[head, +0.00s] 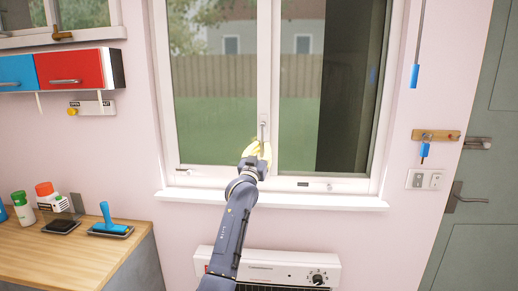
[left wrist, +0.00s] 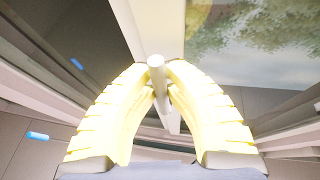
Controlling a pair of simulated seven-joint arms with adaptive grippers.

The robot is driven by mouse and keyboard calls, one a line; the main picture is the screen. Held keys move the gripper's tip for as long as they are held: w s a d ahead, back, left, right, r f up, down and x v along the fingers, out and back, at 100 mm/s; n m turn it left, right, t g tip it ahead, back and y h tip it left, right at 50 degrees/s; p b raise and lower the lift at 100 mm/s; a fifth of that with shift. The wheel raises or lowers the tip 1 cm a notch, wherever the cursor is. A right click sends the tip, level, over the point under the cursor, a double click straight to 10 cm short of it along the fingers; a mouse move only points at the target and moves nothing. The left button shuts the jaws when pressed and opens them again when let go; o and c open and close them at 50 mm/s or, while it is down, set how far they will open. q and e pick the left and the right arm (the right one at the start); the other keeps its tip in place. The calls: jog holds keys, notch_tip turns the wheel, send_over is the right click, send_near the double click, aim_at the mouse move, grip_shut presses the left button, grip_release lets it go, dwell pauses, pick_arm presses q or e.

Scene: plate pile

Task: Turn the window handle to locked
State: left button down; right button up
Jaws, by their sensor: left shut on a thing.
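The window handle (head: 263,131) is a slim grey lever on the white middle frame of the window (head: 264,60). It looks upright, with its lower part hidden by my left gripper. My left gripper (head: 260,146) has pale yellow ribbed fingers and reaches the handle from below and in front. In the left wrist view the rounded grey end of the handle (left wrist: 156,64) sits between the fingertips of my left gripper (left wrist: 160,82), which are shut on it. My right gripper is in neither view.
A white sill (head: 300,199) runs below the window, above a white heater panel (head: 285,265). A wooden counter (head: 95,245) with bottles and a blue brush (head: 108,220) stands at left. A green door (head: 490,190) is at right.

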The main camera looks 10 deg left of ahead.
pick_arm(q)
jog(key=shift+d+r+n, duration=0.15)
jog(key=shift+n, duration=0.25)
jog(key=c, duration=1.4)
grip_release()
jog(key=v, duration=1.2)
jog(key=shift+d, duration=0.15)
